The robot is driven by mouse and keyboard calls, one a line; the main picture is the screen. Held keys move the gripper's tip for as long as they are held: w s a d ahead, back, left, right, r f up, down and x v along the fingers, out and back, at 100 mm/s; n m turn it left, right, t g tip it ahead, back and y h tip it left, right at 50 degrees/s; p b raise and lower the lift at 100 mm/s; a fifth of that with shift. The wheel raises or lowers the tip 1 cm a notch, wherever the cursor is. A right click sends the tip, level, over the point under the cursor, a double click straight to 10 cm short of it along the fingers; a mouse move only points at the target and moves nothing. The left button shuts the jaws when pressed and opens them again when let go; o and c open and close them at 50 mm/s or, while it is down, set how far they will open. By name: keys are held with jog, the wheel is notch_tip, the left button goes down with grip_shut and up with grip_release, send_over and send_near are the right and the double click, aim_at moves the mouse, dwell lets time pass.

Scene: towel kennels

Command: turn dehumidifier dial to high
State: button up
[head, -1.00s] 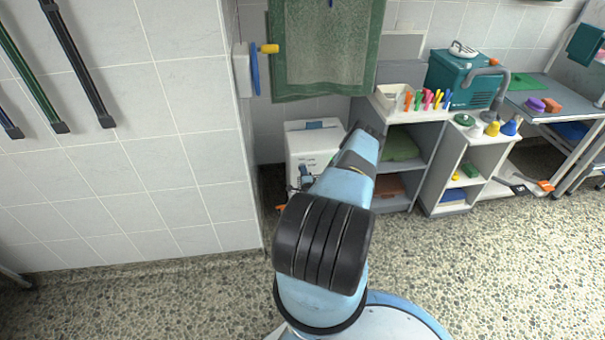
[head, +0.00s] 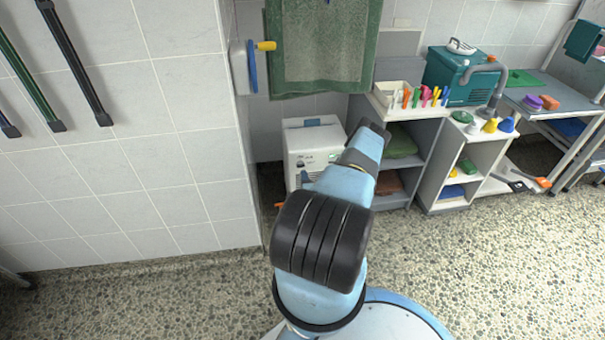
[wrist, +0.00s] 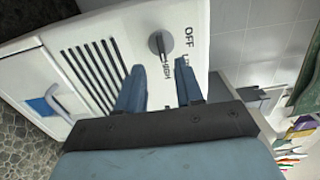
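The dehumidifier (head: 305,138) is a white box on the floor against the back wall, below a hanging towel. In the wrist view its panel (wrist: 110,25) fills the upper left, with dark vent slots. Its grey dial (wrist: 158,43) is on this panel, beside the printed words OFF, LOW and HIGH. I cannot tell for sure which mark the dial points at. My gripper (wrist: 160,67) is open and empty. Its two blue fingers point at the panel, with the dial ahead of the gap between them and apart from them. In the head view my arm hides most of the gripper.
A green-edged towel (head: 322,50) hangs above the dehumidifier. A tiled wall (head: 125,150) stands close on its left. On its right are shelves (head: 418,165) with pegs and folded towels, and a teal box (head: 447,75). The speckled floor (head: 480,270) at the front right is clear.

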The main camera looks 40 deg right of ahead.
jog(key=v, duration=0.7)
jog(key=shift+s, duration=0.25)
jog(key=shift+a, duration=0.15)
